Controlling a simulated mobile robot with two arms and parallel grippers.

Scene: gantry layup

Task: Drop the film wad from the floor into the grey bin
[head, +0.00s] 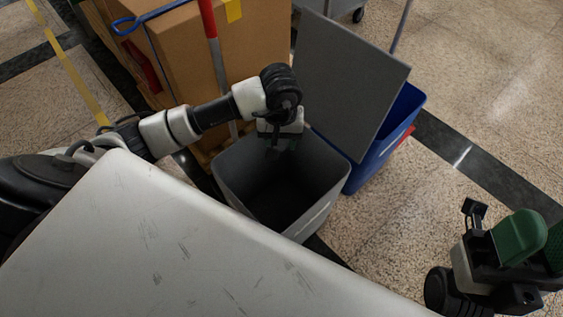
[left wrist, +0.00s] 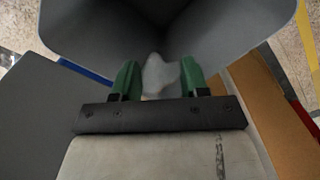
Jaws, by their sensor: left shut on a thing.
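The grey bin (head: 318,172) stands open on the floor in the middle of the head view, its dark inside showing. My left gripper (head: 277,147) points down over the bin's mouth, near its back rim. In the left wrist view my left gripper (left wrist: 160,82) is shut on the whitish, translucent film wad (left wrist: 160,74), held between its green fingers. The bin's wall (left wrist: 85,22) surrounds the view beyond the fingers. The wad cannot be made out in the head view. My right gripper (head: 535,240) is at the lower right, away from the bin; its jaw opening is unclear.
A blue bin (head: 400,120) stands behind right of the grey bin, with a raised grey panel (head: 350,80) beside it. Speckled floor (head: 490,75) is free at the right.

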